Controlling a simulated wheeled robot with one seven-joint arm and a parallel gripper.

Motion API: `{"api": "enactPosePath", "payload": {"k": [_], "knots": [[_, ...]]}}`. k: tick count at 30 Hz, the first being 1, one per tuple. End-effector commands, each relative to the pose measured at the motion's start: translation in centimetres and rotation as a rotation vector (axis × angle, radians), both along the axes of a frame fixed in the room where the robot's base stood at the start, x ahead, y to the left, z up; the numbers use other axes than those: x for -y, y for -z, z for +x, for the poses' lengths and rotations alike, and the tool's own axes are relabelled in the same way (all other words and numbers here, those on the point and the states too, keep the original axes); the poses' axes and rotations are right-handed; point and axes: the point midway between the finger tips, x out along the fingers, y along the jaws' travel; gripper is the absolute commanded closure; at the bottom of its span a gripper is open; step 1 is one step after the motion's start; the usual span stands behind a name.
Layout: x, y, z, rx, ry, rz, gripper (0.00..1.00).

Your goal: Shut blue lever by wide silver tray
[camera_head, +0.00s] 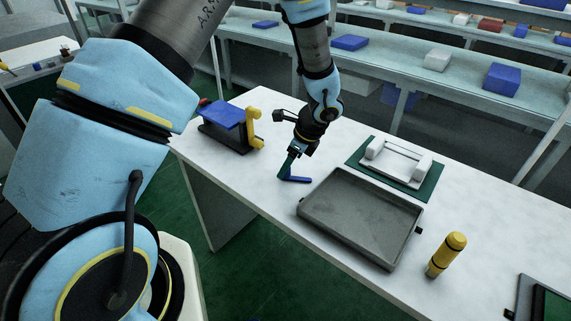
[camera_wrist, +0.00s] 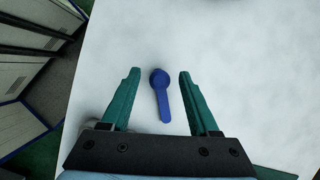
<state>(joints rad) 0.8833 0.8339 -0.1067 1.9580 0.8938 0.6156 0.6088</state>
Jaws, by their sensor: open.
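The blue lever (camera_wrist: 161,94) lies on the white table, with its round end away from my wrist and its narrow handle pointing back toward it. In the head view the blue lever (camera_head: 296,179) shows just left of the wide silver tray (camera_head: 340,242), apart from it. My gripper (camera_wrist: 155,80) has green fingers, open, one on each side of the lever and apart from it. In the head view my gripper (camera_head: 285,175) reaches down at the lever and hides part of it. I cannot tell the exact height of the fingertips above the table.
A blue-topped block with a yellow handle (camera_head: 254,129) stands at the left. A white fixture on a green board (camera_head: 432,184) lies behind the tray. A yellow cylinder (camera_head: 447,254) stands right of the tray. The table's front edge is close to the lever.

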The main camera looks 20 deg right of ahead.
Motion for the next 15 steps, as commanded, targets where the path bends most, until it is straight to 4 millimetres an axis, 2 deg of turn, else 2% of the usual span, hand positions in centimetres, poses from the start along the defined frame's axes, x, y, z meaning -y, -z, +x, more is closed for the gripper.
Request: {"api": "enactPosePath", "payload": {"k": [4,13,15], "knots": [[-0.28,0.88,0.26,0.0,-0.001,0.0,0.39],[-0.33,1.09,0.32,0.0,-0.001,0.0,0.39],[-0.34,1.07,0.32,0.0,-0.001,0.0,0.46]]}}
